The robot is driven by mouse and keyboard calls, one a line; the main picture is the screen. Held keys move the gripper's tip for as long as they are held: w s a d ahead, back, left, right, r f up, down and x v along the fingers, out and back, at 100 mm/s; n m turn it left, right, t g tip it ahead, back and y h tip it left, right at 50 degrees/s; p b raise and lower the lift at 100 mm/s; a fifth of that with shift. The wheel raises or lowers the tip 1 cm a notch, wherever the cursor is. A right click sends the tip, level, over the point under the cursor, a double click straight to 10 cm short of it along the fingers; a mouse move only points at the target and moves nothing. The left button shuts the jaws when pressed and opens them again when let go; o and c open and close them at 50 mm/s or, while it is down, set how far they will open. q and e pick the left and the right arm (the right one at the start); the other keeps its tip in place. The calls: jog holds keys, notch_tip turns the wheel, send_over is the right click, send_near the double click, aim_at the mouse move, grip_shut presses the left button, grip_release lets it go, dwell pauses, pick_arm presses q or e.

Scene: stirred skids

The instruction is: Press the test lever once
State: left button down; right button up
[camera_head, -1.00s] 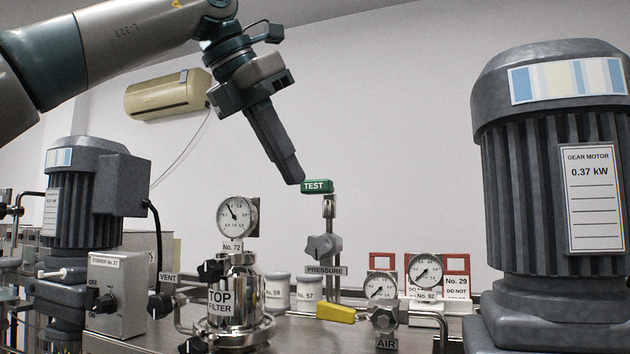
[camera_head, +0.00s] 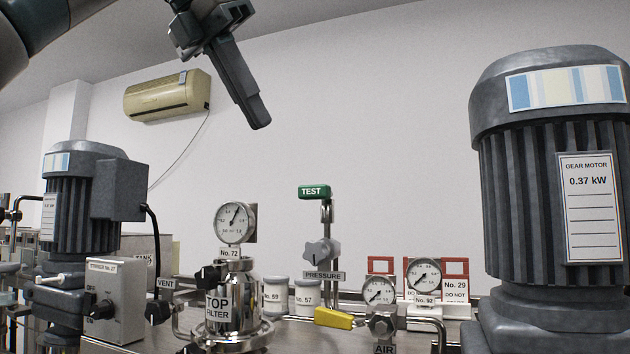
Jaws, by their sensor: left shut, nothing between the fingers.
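The test lever (camera_head: 313,192) is a green handle marked TEST. It sits on top of a metal stem above the grey PRESSURE knob (camera_head: 321,251), near the middle of the view. My left gripper (camera_head: 260,124) is shut and empty, pointing down, above and to the left of the lever in the picture. A clear gap of wall shows between the fingertips and the lever. My right gripper is not in view.
A steel top filter (camera_head: 231,305) with the gauge No. 72 (camera_head: 235,223) stands left of the lever. A yellow handle (camera_head: 333,318) and two gauges stand below and right. A large gear motor (camera_head: 545,170) fills the right side. The wall space above the lever is free.

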pick_arm(q)
jog(key=shift+v, duration=1)
jog(key=shift+f, duration=0.1)
